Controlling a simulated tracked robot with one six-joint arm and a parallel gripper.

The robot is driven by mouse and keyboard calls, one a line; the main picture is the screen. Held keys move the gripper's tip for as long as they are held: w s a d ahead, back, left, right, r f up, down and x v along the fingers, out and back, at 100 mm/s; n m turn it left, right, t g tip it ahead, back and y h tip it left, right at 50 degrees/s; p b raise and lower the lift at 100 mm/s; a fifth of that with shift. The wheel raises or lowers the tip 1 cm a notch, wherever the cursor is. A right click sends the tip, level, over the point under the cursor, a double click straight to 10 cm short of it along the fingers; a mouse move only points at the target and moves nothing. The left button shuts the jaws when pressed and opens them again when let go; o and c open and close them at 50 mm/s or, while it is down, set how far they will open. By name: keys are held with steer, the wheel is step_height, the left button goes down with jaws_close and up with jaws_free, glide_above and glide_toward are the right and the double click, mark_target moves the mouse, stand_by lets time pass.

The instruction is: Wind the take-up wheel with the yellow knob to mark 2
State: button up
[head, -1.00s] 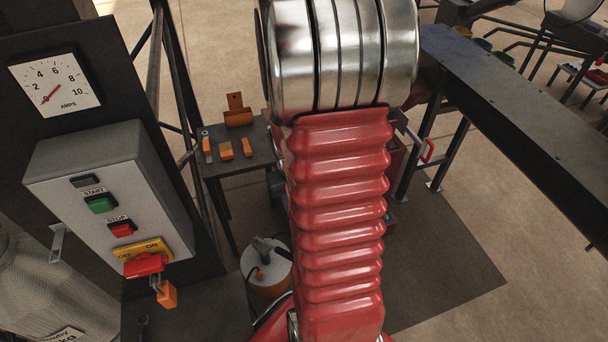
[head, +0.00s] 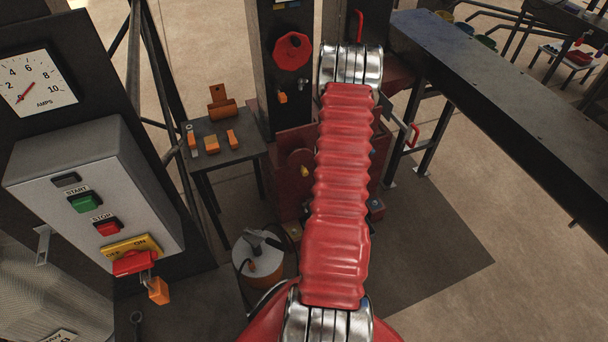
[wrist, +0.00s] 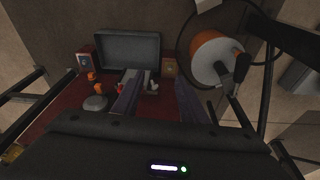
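A dull red disc (head: 294,160) with a small yellow knob (head: 304,171) stands low on the machine in the head view, just left of my arm; it looks like the take-up wheel. My arm covers part of the area beside it, and I cannot make out any marks. My gripper is hidden behind the arm in the head view. In the wrist view the two fingers of my gripper (wrist: 158,98) stand apart with nothing seen between them. The wheel and knob cannot be made out in the wrist view.
A red eight-sided part (head: 292,51) sits on the dark column. A small table (head: 232,150) with orange pieces stands left. A white-lidded orange canister (head: 262,262) is on the floor; it also shows in the wrist view (wrist: 217,58). A long dark bench (head: 490,95) runs right.

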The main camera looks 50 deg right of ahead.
step_height(320, 180, down, 8)
steer(key=s+t, duration=0.1)
steer(key=t, duration=0.1)
steer(key=t+h, duration=0.7)
steer(key=t, duration=0.4)
glide_toward(306, 175)
steer(key=shift+s+a+f+m, duration=0.15)
steer(key=shift+s+a, duration=0.25)
steer(key=shift+s, duration=0.2)
steer(key=shift+s+a+f+m, duration=0.15)
steer(key=shift+s+a, duration=0.25)
steer(key=shift+s, duration=0.2)
steer(key=x, duration=1.3)
steer(key=shift+w+d+r, duration=0.25)
steer(key=shift+w+r, duration=0.1)
steer(key=shift+r, duration=0.05)
steer(key=shift+c, duration=0.6)
